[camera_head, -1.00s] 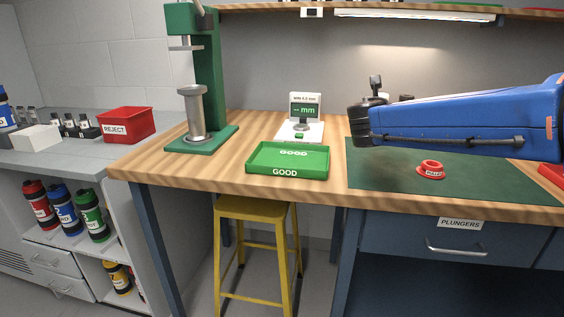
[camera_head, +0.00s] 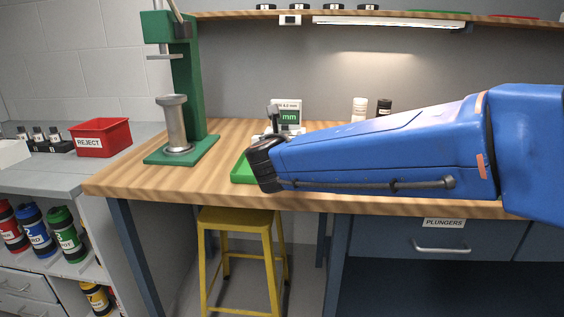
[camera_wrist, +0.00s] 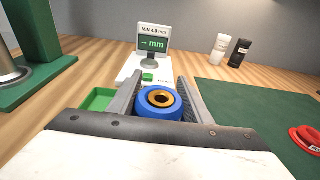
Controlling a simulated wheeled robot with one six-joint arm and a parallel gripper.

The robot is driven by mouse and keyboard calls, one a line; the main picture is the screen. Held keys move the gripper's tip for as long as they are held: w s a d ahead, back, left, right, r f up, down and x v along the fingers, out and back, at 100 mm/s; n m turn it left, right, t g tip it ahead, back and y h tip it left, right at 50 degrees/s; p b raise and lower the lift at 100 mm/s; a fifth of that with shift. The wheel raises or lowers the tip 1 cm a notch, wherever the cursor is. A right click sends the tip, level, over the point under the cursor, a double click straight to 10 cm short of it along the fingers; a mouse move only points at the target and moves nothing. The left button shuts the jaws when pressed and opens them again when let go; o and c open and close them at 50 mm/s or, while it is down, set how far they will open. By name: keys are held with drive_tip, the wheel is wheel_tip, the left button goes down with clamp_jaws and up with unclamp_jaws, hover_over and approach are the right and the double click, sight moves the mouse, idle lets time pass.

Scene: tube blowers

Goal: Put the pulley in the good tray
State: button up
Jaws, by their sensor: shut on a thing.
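The pulley (camera_wrist: 159,102) is a blue ring with a brass-coloured centre. In the wrist view it sits between the two fingers of my gripper (camera_wrist: 160,95), which is shut on it. The green good tray (camera_head: 242,170) is mostly hidden behind my arm in the head view. A corner of the good tray (camera_wrist: 98,99) shows left of the gripper in the wrist view. The pulley is hidden in the head view. I cannot tell its exact height over the tray.
A gauge with a small screen (camera_wrist: 153,40) stands just beyond the gripper. A green press (camera_head: 183,95) stands to the left. A red reject bin (camera_head: 100,138) is on the grey counter. A red ring-shaped part (camera_wrist: 305,138) lies on the green mat (camera_wrist: 245,110).

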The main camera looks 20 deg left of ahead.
drive_tip(key=shift+f, duration=3.1)
drive_tip(key=shift+f, duration=0.65)
drive_tip(key=o, duration=1.3)
drive_tip(key=shift+f, duration=0.1)
drive_tip(key=v, duration=0.4)
drive_tip(key=r+v, duration=0.1)
drive_tip(key=v, duration=0.7)
drive_tip(key=shift+d+r, duration=0.1)
drive_tip(key=shift+r, duration=0.05)
